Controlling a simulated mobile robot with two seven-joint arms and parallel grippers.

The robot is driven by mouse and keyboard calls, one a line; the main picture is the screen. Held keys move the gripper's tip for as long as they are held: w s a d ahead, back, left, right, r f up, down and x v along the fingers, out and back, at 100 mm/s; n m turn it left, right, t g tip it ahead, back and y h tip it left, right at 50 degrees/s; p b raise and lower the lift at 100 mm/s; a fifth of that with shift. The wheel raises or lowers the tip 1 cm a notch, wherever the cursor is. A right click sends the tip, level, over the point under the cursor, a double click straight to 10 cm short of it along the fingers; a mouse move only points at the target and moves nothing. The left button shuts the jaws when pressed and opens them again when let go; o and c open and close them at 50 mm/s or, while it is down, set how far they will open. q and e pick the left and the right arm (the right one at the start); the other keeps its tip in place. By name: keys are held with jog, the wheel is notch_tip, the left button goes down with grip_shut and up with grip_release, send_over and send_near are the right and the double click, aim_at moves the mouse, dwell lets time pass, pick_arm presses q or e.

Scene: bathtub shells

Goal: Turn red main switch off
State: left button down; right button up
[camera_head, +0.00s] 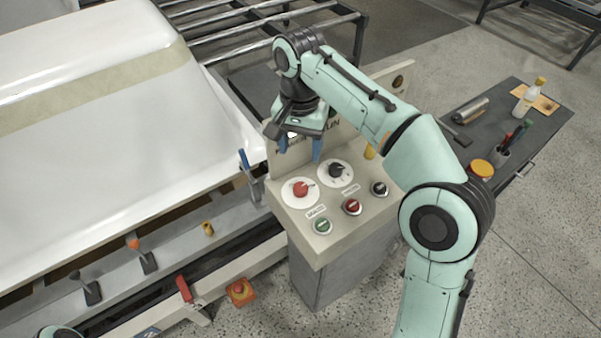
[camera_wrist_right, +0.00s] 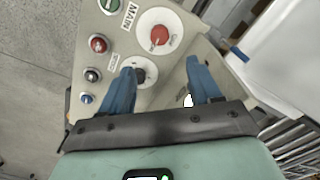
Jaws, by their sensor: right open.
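The red main switch (camera_head: 300,189) is a red rotary knob on a round white plate at the left of the cream control panel (camera_head: 285,225). It also shows in the right wrist view (camera_wrist_right: 159,36), near the label "MAIN". My right gripper (camera_head: 300,149) is open with blue fingers, above the panel's rear part and behind the red knob. In the right wrist view the gripper (camera_wrist_right: 164,72) is empty; the red knob lies beyond its fingertips, apart from them. One finger is beside the black rotary knob (camera_wrist_right: 139,76) and partly overlaps it in view. My left gripper is not in view.
A black rotary knob (camera_head: 336,170) sits right of the red one. Green (camera_head: 322,226), red (camera_head: 351,207) and black (camera_head: 379,188) buttons line the front. A large white tub shell (camera_head: 120,130) stands left.

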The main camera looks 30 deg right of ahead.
aim_at(300, 188)
jog(key=f+b, duration=0.1)
jog(key=f, duration=0.5)
jog(key=f+b, duration=0.2)
jog(key=f, duration=0.4)
jog(key=shift+s+a, duration=0.1)
jog(key=shift+s, duration=0.1)
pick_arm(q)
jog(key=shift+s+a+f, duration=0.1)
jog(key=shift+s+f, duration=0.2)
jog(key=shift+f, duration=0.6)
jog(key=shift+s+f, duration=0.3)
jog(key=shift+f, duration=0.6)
pick_arm(e)
jog(key=shift+f, duration=0.55)
jog(key=c, duration=1)
